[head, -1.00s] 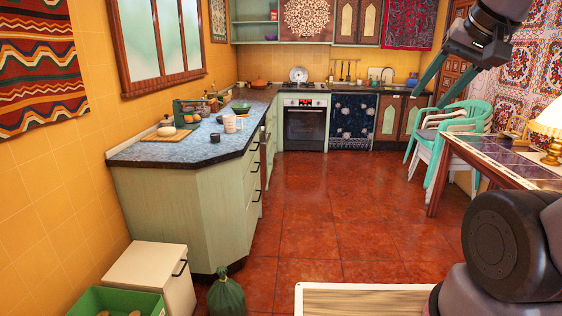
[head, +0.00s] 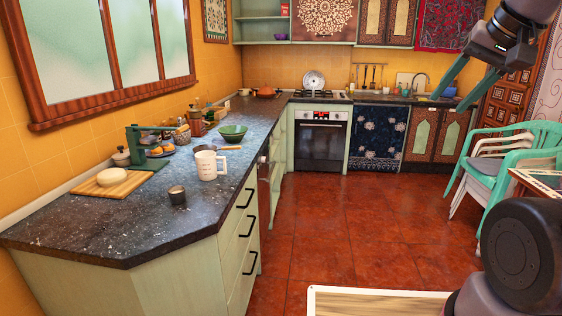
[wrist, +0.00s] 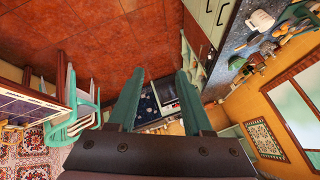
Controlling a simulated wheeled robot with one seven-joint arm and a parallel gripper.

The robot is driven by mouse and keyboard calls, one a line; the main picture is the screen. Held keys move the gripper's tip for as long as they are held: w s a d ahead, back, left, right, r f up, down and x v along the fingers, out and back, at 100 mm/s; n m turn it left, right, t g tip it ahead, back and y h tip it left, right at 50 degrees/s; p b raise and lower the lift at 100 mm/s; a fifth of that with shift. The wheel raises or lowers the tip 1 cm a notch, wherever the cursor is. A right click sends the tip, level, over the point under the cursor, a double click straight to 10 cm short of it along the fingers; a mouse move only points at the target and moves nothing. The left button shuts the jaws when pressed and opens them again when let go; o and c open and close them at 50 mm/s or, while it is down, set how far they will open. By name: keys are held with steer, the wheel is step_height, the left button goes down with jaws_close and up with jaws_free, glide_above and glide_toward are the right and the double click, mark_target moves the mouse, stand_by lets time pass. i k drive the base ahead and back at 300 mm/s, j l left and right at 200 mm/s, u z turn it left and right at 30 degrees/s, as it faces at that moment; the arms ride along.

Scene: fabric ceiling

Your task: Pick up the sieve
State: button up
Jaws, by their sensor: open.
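I cannot make out a sieve for certain. A round silvery disc (head: 314,80) stands upright at the stove on the far counter; whether it is a lid or a sieve is too small to tell. Several long utensils (head: 369,75) hang on the wall to its right, and none is clearly a sieve. My gripper (head: 448,104) is raised at the upper right of the head view, with its two green fingers apart and nothing between them. The wrist view also shows the open, empty fingers (wrist: 159,71), far from any object.
Green chairs (head: 497,180) stand at the right. The red floor (head: 385,225) between is clear.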

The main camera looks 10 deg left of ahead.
mark_target(208, 146)
steer(key=i+u, duration=0.25)
steer(key=i, duration=0.25)
steer(key=i+l+u, duration=0.2)
steer(key=i, duration=0.3)
steer(key=i+l+u, duration=0.25)
steer(key=i, duration=0.25)
steer(key=i+l+u, duration=0.75)
steer(key=i+l, duration=0.05)
steer(key=l, duration=0.05)
